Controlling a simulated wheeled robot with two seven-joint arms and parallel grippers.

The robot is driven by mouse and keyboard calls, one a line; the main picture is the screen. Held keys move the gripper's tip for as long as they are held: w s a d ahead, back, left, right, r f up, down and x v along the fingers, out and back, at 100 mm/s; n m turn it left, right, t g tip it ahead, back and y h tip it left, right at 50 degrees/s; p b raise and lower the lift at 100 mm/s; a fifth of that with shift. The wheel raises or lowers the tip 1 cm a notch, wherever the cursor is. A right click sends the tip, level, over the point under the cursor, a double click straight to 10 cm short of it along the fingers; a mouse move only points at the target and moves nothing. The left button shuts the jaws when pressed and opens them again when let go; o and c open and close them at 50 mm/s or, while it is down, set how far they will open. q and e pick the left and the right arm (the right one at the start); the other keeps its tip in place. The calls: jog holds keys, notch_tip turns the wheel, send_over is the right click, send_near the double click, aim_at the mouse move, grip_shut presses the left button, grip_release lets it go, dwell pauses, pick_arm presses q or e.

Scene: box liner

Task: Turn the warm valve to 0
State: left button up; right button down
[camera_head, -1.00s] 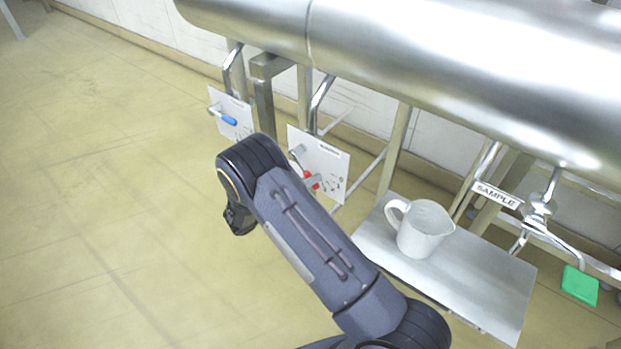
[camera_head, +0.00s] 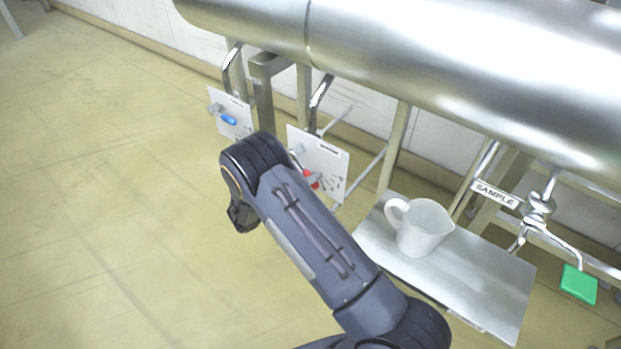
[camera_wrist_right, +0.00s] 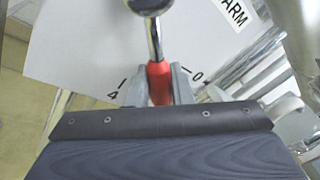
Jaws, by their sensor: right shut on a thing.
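The warm valve has a red handle (camera_wrist_right: 158,82) on a white panel (camera_wrist_right: 85,45), with a metal stem at its top. Part of the panel's label reads "ARM"; a "4" mark is at the left and a "0" at the right. The handle points down between these marks. My right gripper (camera_wrist_right: 158,92) is shut on the red handle, one finger on each side. In the head view the red handle (camera_head: 311,180) shows only partly, near my arm. My left gripper is not in view.
A second panel (camera_head: 232,112) with a blue handle (camera_head: 228,120) is at the left. A large steel pipe (camera_head: 420,60) runs above. A white jug (camera_head: 424,230) stands on a metal shelf (camera_head: 490,295) at the right, near a "SAMPLE" sign (camera_head: 496,194) and a green handle (camera_head: 578,284).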

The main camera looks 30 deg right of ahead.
jog(key=r+n+p, duration=0.1)
jog(key=s+r+n+p, duration=0.1)
jog(key=n, duration=0.1)
jog(key=r+n+h+p, duration=0.1)
jog(key=shift+s+d+n+p, duration=0.3)
jog(key=shift+p, duration=0.05)
jog(key=n, duration=0.1)
jog(key=r+n+p, duration=0.1)
jog(key=shift+s+d+r+n+t+h, duration=0.1)
jog(key=shift+s+r+n+t+h, duration=0.1)
jog(key=shift+r+n+t+h, duration=0.15)
jog(key=shift+s+r+n+t+p, duration=0.1)
jog(key=shift+r+n+t+p, duration=0.4)
jog(key=shift+n+p, duration=0.6)
jog(key=c, duration=1.3)
grip_release()
